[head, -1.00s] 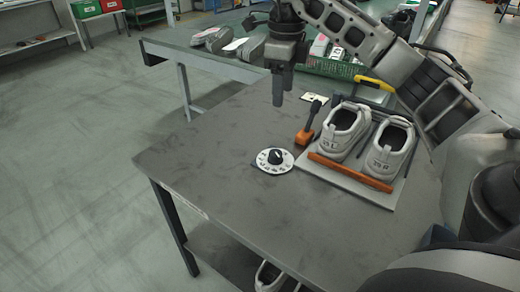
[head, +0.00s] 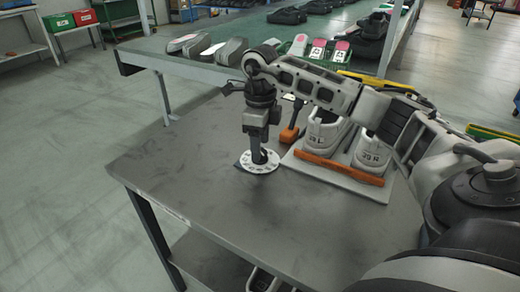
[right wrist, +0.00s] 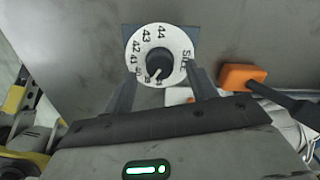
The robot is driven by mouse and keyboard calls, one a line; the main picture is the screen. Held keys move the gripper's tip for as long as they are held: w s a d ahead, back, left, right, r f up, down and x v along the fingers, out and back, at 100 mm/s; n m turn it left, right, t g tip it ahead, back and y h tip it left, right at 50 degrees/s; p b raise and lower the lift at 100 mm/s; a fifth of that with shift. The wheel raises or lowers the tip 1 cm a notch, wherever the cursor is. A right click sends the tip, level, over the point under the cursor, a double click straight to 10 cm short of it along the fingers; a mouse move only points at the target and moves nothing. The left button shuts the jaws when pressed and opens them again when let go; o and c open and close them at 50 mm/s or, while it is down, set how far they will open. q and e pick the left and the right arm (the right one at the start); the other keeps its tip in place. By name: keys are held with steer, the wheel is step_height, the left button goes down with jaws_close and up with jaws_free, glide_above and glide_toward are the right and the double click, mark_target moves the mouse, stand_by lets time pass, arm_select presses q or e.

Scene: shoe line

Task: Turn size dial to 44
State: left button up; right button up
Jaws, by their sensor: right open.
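The size dial is a white disc (head: 273,166) on the table, with a dark knob (right wrist: 159,62) at its centre. In the right wrist view its face (right wrist: 147,40) carries the word SIZE and numbers up to 44, which is at the top. The knob's light mark points down, near the low numbers; the exact one is hard to read. My right gripper (head: 259,158) is open, pointing down over the dial. In the right wrist view its two fingers (right wrist: 162,92) stand apart on either side of the dial's lower part, with nothing gripped. My left gripper is not in view.
Two grey shoes (head: 322,131) marked 39 stand on a board (head: 340,181) with an orange bar (head: 338,168), right of the dial. The table's left and front (head: 200,200) are clear.

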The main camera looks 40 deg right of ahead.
steer(key=shift+f, duration=1)
steer(key=c, duration=1)
